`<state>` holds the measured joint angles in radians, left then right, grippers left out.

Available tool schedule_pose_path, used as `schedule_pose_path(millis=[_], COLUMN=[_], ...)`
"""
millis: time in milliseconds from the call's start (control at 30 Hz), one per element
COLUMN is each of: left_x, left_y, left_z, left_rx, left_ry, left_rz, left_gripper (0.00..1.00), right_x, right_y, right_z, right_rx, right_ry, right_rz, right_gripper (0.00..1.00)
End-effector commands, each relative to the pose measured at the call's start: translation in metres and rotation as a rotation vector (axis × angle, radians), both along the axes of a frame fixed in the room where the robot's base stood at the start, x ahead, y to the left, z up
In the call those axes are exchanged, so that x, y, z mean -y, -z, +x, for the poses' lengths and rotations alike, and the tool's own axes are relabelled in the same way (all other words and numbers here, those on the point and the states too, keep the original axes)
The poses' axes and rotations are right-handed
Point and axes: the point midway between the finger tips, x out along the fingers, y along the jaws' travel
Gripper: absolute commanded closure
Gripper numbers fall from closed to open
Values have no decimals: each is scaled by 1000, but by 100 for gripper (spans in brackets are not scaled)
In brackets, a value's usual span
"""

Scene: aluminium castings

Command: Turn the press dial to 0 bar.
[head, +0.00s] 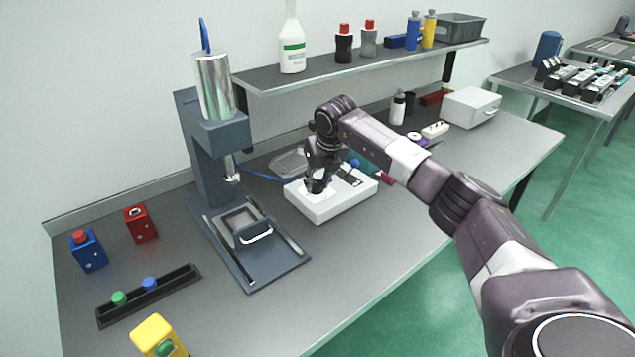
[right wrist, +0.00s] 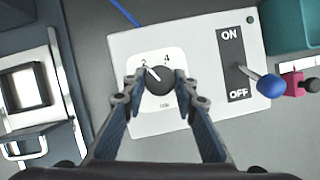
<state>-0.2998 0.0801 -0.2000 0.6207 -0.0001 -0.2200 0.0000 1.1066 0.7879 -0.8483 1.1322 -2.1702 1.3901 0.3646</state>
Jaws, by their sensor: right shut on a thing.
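The black press dial (right wrist: 160,80) sits on a white scale plate (right wrist: 145,122) on the white control box (head: 340,207). Its white pointer line points up and left in the right wrist view, near the 2. A 4 shows to the right of it; the 0 is hidden or out of sight. My right gripper (head: 317,186) is over the box, with its fingers on both sides of the dial, shut on it. The dial is hidden by the gripper in the head view. My left gripper is not in view.
The box has an ON/OFF switch with a blue-knobbed lever (right wrist: 267,87), close to the right finger. The press (head: 196,150) stands left of the box. A shelf (head: 360,68) with bottles is behind my right arm.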

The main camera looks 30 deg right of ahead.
Motion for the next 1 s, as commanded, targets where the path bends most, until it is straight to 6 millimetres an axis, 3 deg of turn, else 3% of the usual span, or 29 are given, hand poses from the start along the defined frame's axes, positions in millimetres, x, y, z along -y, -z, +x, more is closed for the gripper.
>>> schedule_pose_path(millis=[367, 1000], left_x=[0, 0], left_y=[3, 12], left_z=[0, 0], left_rx=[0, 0], left_ry=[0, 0], left_rz=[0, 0], left_gripper=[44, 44], right_x=[1, 4], right_y=[0, -1], right_z=[0, 1], right_rx=[1, 2], right_ry=[-93, -654], right_rz=[1, 4], right_gripper=[98, 98])
